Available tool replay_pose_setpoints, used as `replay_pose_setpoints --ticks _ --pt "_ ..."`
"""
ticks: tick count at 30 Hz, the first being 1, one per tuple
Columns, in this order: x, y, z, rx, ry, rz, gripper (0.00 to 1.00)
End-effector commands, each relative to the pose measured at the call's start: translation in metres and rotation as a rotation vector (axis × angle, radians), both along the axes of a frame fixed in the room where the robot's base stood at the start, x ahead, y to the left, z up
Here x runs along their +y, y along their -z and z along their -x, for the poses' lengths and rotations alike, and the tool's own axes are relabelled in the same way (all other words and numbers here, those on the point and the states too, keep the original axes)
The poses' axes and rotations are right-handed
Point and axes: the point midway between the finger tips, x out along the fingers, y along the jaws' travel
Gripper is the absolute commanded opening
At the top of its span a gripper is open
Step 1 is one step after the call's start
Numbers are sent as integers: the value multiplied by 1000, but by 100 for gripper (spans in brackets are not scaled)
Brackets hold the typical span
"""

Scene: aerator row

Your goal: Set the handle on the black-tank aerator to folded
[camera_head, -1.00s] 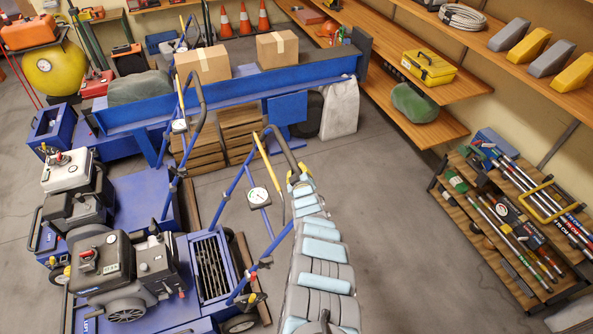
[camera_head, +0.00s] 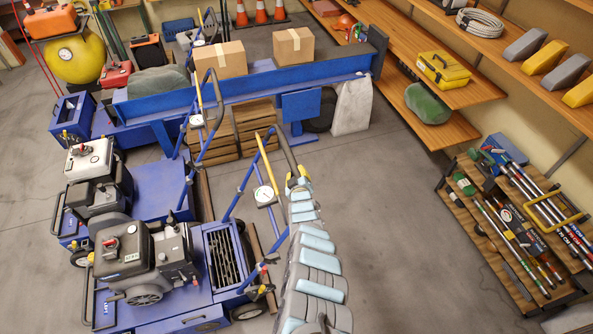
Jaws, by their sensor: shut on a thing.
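The black-tank aerator (camera_head: 137,247) stands at the lower left in the head view, a blue machine with a dark engine. Its blue handle (camera_head: 242,185) is raised above the deck, with a dark curved grip bar (camera_head: 286,151) at the top and a round white gauge (camera_head: 265,195) lower down. My gripper (camera_head: 297,182) is shut on the right end of the grip bar. My arm comes up from the bottom and hides part of what lies behind it. The fingertips are small and partly hidden.
A white-tank aerator (camera_head: 90,158) stands just behind, its handle (camera_head: 202,100) raised. A blue bench (camera_head: 230,95) with cardboard boxes is further back. Open floor (camera_head: 390,220) lies right of my arm, up to a low tool rack (camera_head: 490,225) and wall shelves.

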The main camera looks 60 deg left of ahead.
Motion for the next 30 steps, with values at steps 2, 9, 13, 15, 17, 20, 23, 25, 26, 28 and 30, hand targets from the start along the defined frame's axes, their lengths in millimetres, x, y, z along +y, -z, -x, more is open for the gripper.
replay_pose_setpoints --ticks 2,9,13,15,17,20,23,25,26,28,30 --pt "3 0 4 0 -6 -2 0" --pt "3 0 4 0 -6 -1 56" --pt "2 0 3 1 -5 -1 58" --pt "2 1 3 1 -5 -1 58" --pt "2 1 3 1 -5 -1 58" --pt "1 1 3 2 -4 0 58" --pt "-1 1 3 4 -3 0 58" --pt "-3 1 3 6 -1 1 58" --pt "-4 1 3 6 0 1 58" --pt "-7 0 4 8 0 0 58" --pt "-10 0 5 7 0 1 58"
